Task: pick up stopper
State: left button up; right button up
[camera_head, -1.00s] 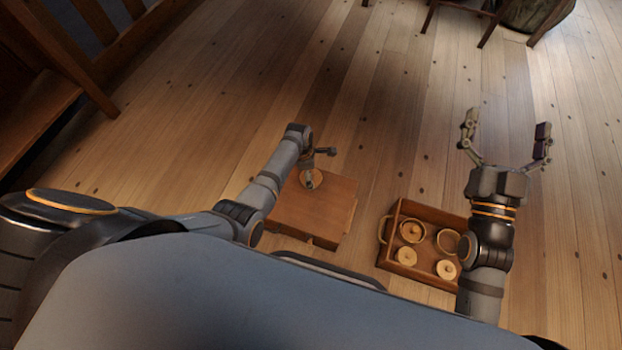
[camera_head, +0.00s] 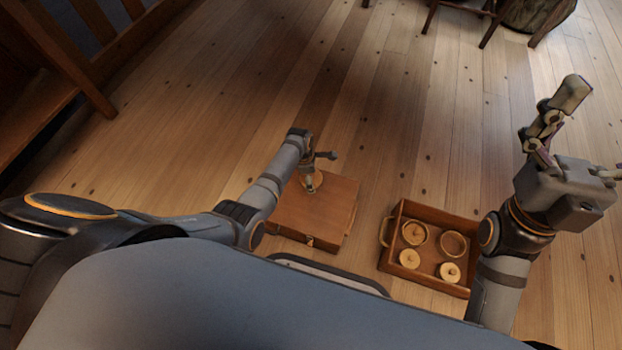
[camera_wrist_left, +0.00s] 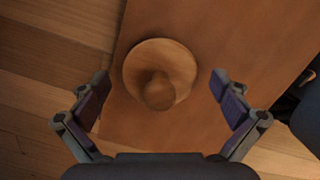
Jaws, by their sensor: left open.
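The stopper (camera_head: 313,184) looks like a round wooden disc with a knob, and it sits on top of a flat wooden box (camera_head: 328,212). In the left wrist view the stopper (camera_wrist_left: 160,75) shows whole, near the box's left edge, with its knob towards the camera. My left gripper (camera_head: 318,166) hangs above it and partly hides it in the head view. In the left wrist view my left gripper (camera_wrist_left: 160,84) is open, with one finger on each side of the stopper and a gap on both sides. My right gripper (camera_head: 590,130) is open and empty at the right.
A wooden tray (camera_head: 437,213) with a handle stands to the right of the box, holding several round wooden pieces. Bare plank floor lies beyond both. Wooden furniture stands at the upper left, and furniture legs show at the top right.

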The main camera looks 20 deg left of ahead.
pick_arm(q)
jog(key=c, duration=1.3)
